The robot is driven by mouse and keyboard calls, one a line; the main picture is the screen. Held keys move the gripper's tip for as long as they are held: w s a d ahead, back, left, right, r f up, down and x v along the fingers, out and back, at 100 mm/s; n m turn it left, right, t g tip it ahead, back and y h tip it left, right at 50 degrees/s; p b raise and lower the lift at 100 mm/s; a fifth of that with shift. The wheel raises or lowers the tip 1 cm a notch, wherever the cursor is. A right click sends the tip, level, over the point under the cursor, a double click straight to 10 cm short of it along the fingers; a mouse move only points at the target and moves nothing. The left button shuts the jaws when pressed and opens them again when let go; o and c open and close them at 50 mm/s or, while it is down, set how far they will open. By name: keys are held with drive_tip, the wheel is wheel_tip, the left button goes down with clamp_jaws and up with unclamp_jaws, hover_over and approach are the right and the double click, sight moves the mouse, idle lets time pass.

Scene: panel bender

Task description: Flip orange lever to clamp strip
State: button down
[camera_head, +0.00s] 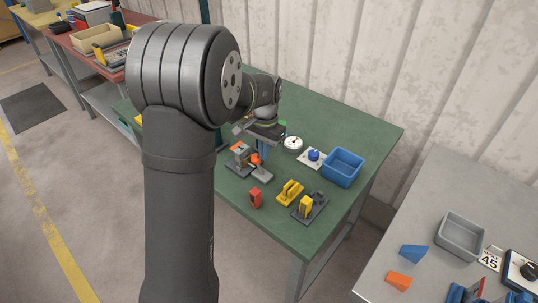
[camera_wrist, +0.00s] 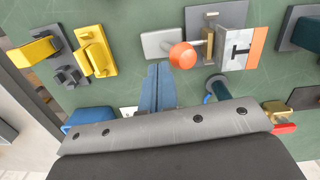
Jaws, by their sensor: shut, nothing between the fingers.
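The bender (camera_head: 240,161) stands on the green table, partly behind my gripper in the head view. In the wrist view its grey block (camera_wrist: 234,50) has an orange edge, with a brass post beside it. The lever's orange ball knob (camera_wrist: 183,55) sticks out to the left of the post over a pale plate; it also shows in the head view (camera_head: 255,159). My gripper (camera_wrist: 159,70) has its blue fingers together and empty, pointing down just left of and below the knob in the wrist view. Contact with the knob cannot be told. I cannot clearly make out the strip.
Yellow fixtures (camera_head: 290,192) and a small red block (camera_head: 255,198) stand near the front. A white dial (camera_head: 293,143), a blue button on a white plate (camera_head: 314,155) and a blue bin (camera_head: 343,167) stand to the right. Bare table lies between them.

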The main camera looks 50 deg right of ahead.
drive_tip(key=shift+w+g, duration=0.3)
drive_tip(key=shift+w, duration=0.65)
drive_tip(key=shift+s+f, duration=0.1)
drive_tip(key=shift+s+f, duration=0.2)
drive_tip(key=shift+s, duration=0.45)
drive_tip(key=shift+s+d+r, duration=0.15)
drive_tip(key=shift+s+r, duration=0.2)
drive_tip(key=shift+s, duration=0.05)
wheel_tip(320, 180, up, 12)
drive_tip(key=d, duration=0.1)
drive_tip(key=shift+s, duration=0.15)
drive_tip(key=shift+f, duration=0.2)
